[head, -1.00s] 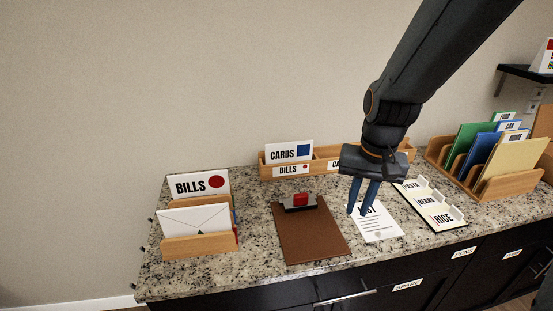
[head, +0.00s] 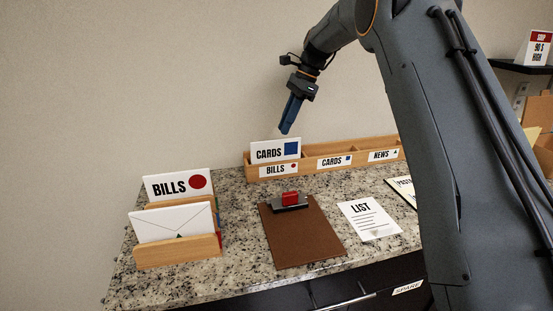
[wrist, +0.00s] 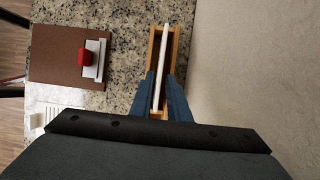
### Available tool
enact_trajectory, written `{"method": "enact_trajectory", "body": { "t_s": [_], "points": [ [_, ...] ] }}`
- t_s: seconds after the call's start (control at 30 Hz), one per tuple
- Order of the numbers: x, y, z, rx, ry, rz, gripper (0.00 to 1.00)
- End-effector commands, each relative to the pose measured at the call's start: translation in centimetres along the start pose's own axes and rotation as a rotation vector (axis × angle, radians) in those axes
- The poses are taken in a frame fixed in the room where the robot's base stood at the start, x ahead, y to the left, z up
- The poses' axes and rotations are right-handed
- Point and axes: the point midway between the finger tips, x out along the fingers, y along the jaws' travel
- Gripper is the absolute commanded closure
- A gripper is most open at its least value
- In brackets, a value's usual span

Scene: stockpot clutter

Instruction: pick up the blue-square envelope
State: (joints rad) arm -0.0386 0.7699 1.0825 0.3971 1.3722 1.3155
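The blue-square envelope (head: 270,150) is white, reads CARDS and bears a blue square. It stands upright in the left compartment, labelled BILLS, of the wooden sorter (head: 317,169) at the wall. In the wrist view it is a thin white edge (wrist: 163,50) seen from above. My gripper (head: 285,131) is just above its top edge, pointing down and slightly tilted. In the wrist view my gripper (wrist: 160,78) is open, with one blue finger on each side of the white edge and gaps visible. I cannot tell whether the fingertips reach below the top edge.
A wooden rack (head: 180,251) at left holds a BILLS envelope (head: 166,185) with a red circle and a white envelope (head: 175,220). A brown clipboard (head: 300,235) and LIST sheet (head: 369,221) lie flat on the granite counter (head: 238,270). The wall is close behind the sorter.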

Motion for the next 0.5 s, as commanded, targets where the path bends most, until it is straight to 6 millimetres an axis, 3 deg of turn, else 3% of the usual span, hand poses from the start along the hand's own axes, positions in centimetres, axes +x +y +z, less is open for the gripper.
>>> {"method": "enact_trajectory", "body": {
  "t_s": [0.3,0.5],
  "points": [
    [4.9,0.1,0.0,0.001,0.001,0.003,0.84],
    [6.1,0.1,0.1,-0.001,0.001,0.002,0.84]
  ]
}}
